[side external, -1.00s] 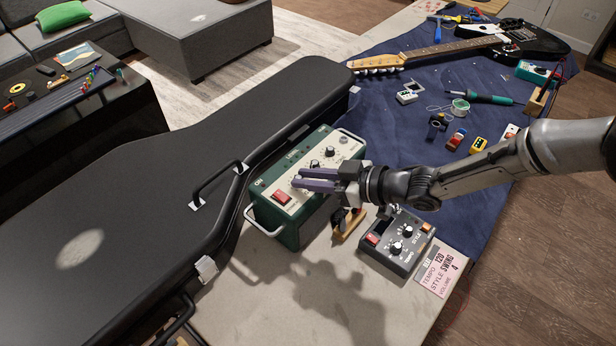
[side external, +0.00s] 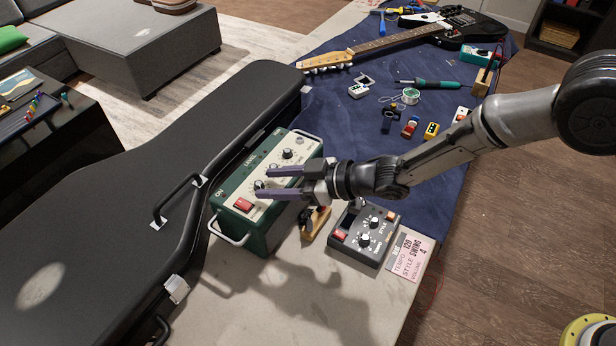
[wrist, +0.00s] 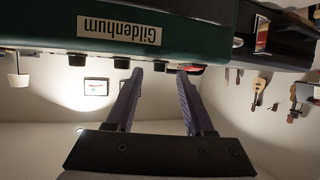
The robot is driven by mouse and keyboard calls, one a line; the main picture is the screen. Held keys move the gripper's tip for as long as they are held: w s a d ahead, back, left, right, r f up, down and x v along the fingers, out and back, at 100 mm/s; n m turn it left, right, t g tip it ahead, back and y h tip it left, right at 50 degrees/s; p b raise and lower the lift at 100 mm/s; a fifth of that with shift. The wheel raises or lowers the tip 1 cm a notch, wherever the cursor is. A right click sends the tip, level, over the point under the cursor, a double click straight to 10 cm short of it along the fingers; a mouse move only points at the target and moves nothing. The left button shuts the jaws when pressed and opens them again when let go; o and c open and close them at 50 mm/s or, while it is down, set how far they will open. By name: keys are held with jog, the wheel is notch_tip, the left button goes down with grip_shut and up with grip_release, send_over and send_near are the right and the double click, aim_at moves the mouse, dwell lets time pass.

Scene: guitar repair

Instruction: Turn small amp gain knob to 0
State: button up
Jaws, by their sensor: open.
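The small amp (side external: 255,235) is a green box with a cream top panel, standing at the table edge beside the black case. Its panel has a red switch (side external: 243,205) and a row of dark knobs; I cannot read which is gain. My gripper (side external: 264,183) is open, its two purple fingers reaching over the panel. The knob nearest the switch (side external: 259,185) appears between the fingertips, not clasped. In the wrist view the amp's green side (wrist: 200,35) appears upside down, labelled Gildenhum, with one knob (wrist: 135,65) near the left fingertip.
A grey pedal (side external: 362,235) with knobs and a pink settings card (side external: 410,256) lie right of the amp. A small wooden stand (side external: 315,222) is close under my gripper. The large black case (side external: 130,170) borders the amp on the left. Tools and a guitar (side external: 400,45) lie behind.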

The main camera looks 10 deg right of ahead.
jog(key=v, duration=1.2)
jog(key=shift+s+d+r, duration=0.1)
jog(key=shift+s+r, duration=0.05)
